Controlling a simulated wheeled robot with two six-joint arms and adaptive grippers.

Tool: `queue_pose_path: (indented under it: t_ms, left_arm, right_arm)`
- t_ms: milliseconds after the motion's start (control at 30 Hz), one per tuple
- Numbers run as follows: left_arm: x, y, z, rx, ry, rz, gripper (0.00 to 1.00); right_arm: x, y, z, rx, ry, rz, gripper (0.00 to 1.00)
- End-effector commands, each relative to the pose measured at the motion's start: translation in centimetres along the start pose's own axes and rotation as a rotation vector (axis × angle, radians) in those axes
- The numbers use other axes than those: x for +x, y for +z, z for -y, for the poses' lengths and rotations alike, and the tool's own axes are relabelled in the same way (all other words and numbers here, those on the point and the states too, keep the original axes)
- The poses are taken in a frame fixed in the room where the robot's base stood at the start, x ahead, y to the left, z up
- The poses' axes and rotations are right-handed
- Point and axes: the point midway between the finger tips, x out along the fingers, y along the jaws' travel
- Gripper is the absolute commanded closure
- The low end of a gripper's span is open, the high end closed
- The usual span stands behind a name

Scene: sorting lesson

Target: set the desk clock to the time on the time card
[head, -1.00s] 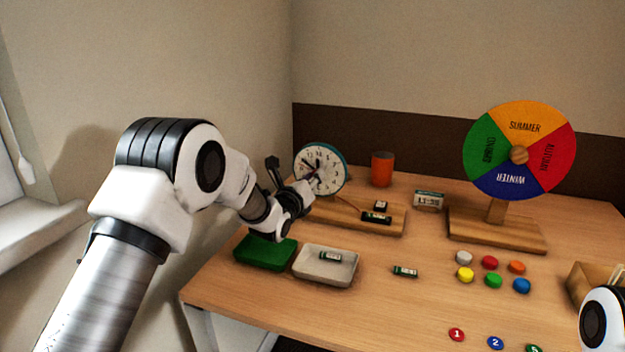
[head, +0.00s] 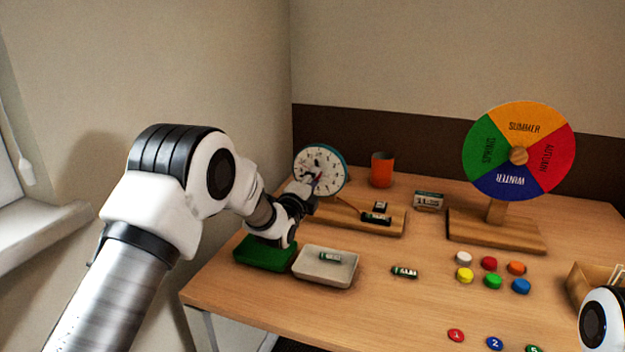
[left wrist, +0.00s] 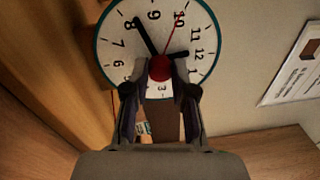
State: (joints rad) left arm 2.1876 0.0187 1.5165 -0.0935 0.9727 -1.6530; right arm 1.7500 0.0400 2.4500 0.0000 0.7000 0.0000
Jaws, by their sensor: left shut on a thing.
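The desk clock (head: 331,159) has a round white face and teal rim and stands on the wooden base at the back left. It also fills the top of the left wrist view (left wrist: 145,14), turned so 9 is up. There the long black hand points near 8, the short one near 12, and a thin red hand near 10. My left gripper (left wrist: 160,76) is shut on the red knob (left wrist: 159,66) at the face's centre. The time card (head: 428,200) stands right of the clock; its time seems to begin with 11, the last digits blurred. My right gripper is out of view.
A green tray (head: 262,258) and a grey tray (head: 325,280) sit in front. An orange cup (head: 382,170), a season wheel (head: 519,150) and coloured discs (head: 493,281) stand to the right.

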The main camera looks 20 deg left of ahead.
Motion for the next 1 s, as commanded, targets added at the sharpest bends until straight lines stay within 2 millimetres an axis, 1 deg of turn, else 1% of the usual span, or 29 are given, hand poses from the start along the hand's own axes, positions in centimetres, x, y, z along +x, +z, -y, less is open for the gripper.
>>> queue_pose_path:
  t_ms: [400,600,800,1000]
  left_arm:
    - [0.0,0.0,0.0,-0.386,-0.007,0.031,1.0]
    - [0.0,-0.1,-0.1,-0.539,-0.009,0.042,1.0]
    - [0.0,-0.1,-0.1,-0.642,-0.01,0.05,1.0]
    - [0.0,-0.1,-0.2,-0.693,-0.01,0.053,1.0]
  right_arm:
    - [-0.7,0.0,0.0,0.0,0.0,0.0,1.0]
    - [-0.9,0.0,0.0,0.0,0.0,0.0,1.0]
    - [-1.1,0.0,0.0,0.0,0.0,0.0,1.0]
    - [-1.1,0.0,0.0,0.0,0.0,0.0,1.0]
